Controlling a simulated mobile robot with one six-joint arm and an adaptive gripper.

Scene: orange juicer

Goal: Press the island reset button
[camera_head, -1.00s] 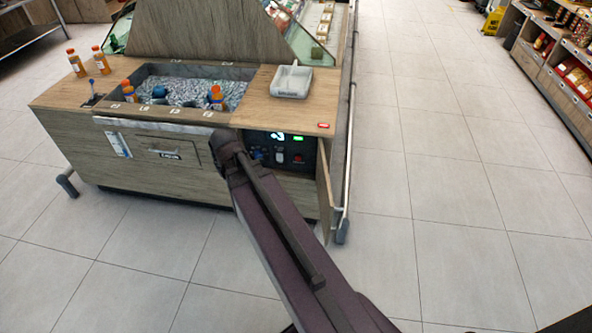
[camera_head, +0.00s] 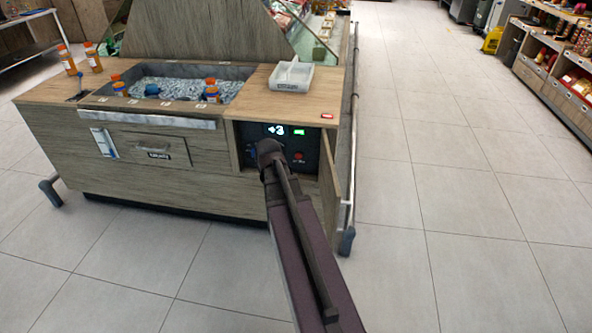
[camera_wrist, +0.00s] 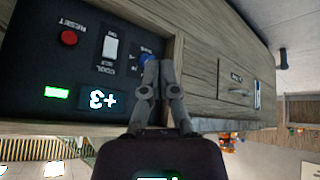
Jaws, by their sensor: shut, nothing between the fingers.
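The red round button labelled RESET (camera_wrist: 69,38) sits on a dark control panel (camera_wrist: 30,70) inside the island's open cabinet. It also shows in the head view (camera_head: 299,155), right of my arm's end. My gripper (camera_wrist: 158,62) is shut and empty. In the wrist view its fingertips are beside the blue knob (camera_wrist: 146,58), apart from the red button. I cannot tell whether they touch the knob. A white switch (camera_wrist: 111,46) lies between knob and button. A display (camera_wrist: 99,99) reads +3, beside a green light (camera_wrist: 56,92). In the head view my arm hides my fingers.
The cabinet's wooden door (camera_head: 329,185) stands open on the right, beside a metal rail (camera_head: 350,160). Ice, bottles and a white tray (camera_head: 292,76) are on the island top. A small red item (camera_head: 327,116) lies at its right front corner. The tiled floor to the right is clear.

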